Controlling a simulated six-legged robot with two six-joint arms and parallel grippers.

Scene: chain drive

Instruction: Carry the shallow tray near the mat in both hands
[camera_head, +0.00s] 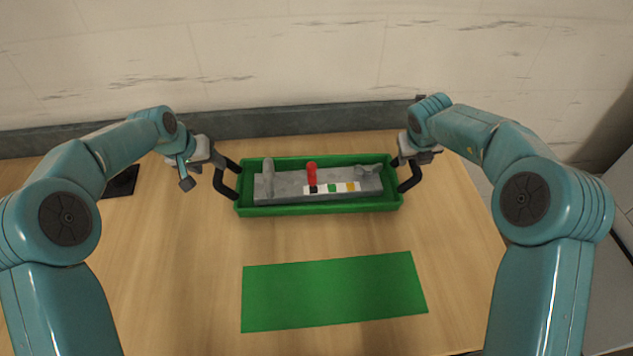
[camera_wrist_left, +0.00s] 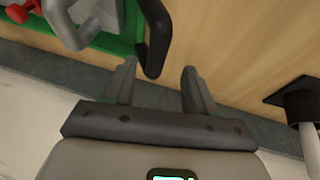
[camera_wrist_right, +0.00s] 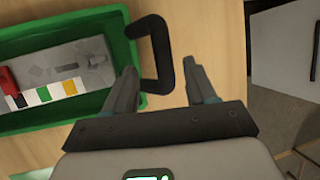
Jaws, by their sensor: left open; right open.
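The shallow green tray (camera_head: 320,210) lies on the table with a black handle at each end. It holds a grey block (camera_head: 290,185) with a red peg and coloured squares. The flat green mat (camera_head: 333,291) lies in front of it. My left gripper (camera_head: 212,170) is open by the tray's left handle (camera_head: 225,185); in the left wrist view the handle (camera_wrist_left: 155,45) reaches between the fingertips (camera_wrist_left: 158,72). My right gripper (camera_head: 408,165) is open by the right handle (camera_head: 411,177); in the right wrist view that handle (camera_wrist_right: 163,55) lies between and just beyond the fingertips (camera_wrist_right: 160,75). Neither gripper is shut on a handle.
A dark square item (camera_head: 121,182) stands on the table at the left, partly hidden by my left arm. A wall with a dark baseboard (camera_head: 300,120) runs behind the table. Bare wood (camera_head: 190,270) lies left of the mat. The table's right edge is near the mat.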

